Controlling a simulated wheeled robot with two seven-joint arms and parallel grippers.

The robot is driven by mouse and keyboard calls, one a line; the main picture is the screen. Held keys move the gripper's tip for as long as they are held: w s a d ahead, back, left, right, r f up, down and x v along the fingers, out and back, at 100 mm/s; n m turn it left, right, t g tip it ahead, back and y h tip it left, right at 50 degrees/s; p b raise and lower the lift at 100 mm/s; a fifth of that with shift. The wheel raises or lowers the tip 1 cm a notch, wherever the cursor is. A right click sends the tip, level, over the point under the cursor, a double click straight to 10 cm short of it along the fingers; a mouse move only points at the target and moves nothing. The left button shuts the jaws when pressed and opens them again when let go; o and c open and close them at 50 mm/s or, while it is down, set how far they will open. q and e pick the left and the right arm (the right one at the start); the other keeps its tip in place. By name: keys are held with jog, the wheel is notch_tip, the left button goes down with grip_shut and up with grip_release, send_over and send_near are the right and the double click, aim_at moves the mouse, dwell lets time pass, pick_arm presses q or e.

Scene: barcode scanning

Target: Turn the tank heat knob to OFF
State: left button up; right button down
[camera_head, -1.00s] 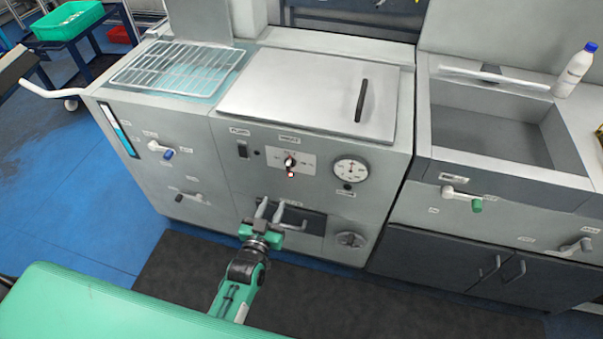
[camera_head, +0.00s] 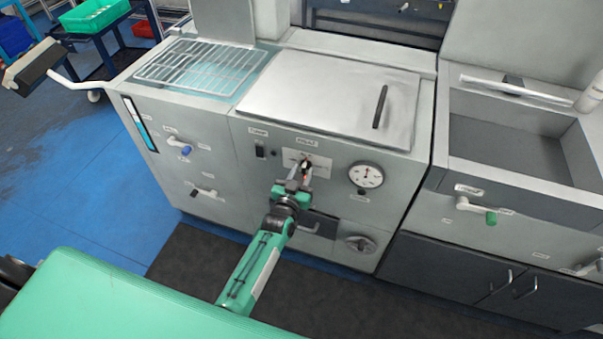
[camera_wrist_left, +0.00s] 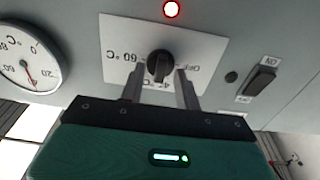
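The black tank heat knob (camera_wrist_left: 158,67) sits on a white dial plate (camera_wrist_left: 118,30) marked OFF and with °C figures. The wrist view is upside down, and I cannot tell which mark the knob points to. My left gripper (camera_wrist_left: 158,76) is open, its two fingers on either side of the knob with small gaps showing. In the head view my left gripper (camera_head: 302,172) reaches the dial plate on the tank front and partly hides the knob. My right gripper is not in view.
A lit red lamp (camera_wrist_left: 171,9) is beside the dial plate. A black rocker switch (camera_head: 260,151) and a round gauge (camera_head: 366,175) flank it. Below are a handle in a dark recess (camera_head: 320,224) and a round dial (camera_head: 360,243). The tank lid (camera_head: 330,95) is closed.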

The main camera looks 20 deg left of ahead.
pick_arm(q)
grip_shut()
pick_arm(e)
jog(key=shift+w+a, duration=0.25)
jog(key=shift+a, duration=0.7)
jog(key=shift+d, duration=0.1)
